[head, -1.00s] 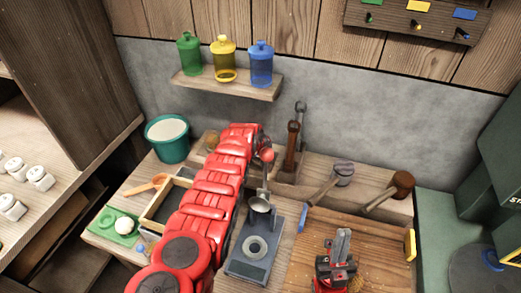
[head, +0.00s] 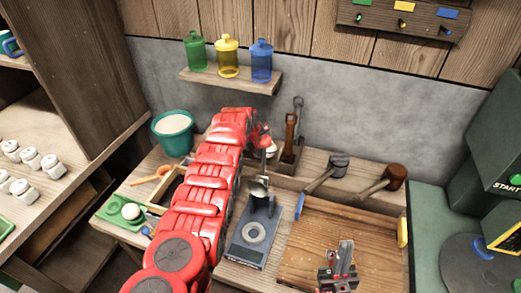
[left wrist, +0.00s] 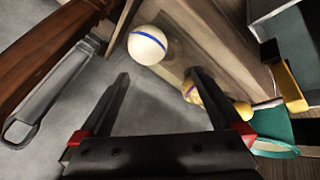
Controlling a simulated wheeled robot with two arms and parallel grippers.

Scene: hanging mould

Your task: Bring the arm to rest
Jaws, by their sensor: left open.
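My left arm (head: 205,190) is red and reaches from the lower left over the bench to the back. My left gripper (left wrist: 160,76) is open in the left wrist view, with nothing between its fingers. A white ball with a blue stripe (left wrist: 148,45) lies beyond the fingertips, apart from them. In the head view the left gripper's fingers are mostly hidden by the arm. My right gripper (head: 341,258) is low over the front of the wooden tray (head: 325,235); its fingers look close together, and I cannot tell whether they are shut.
A teal bucket (head: 172,140) is at the back left. Two mallets, one with a brown head (head: 394,175), lie behind the tray. A shelf (head: 230,81) with three jars hangs above.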

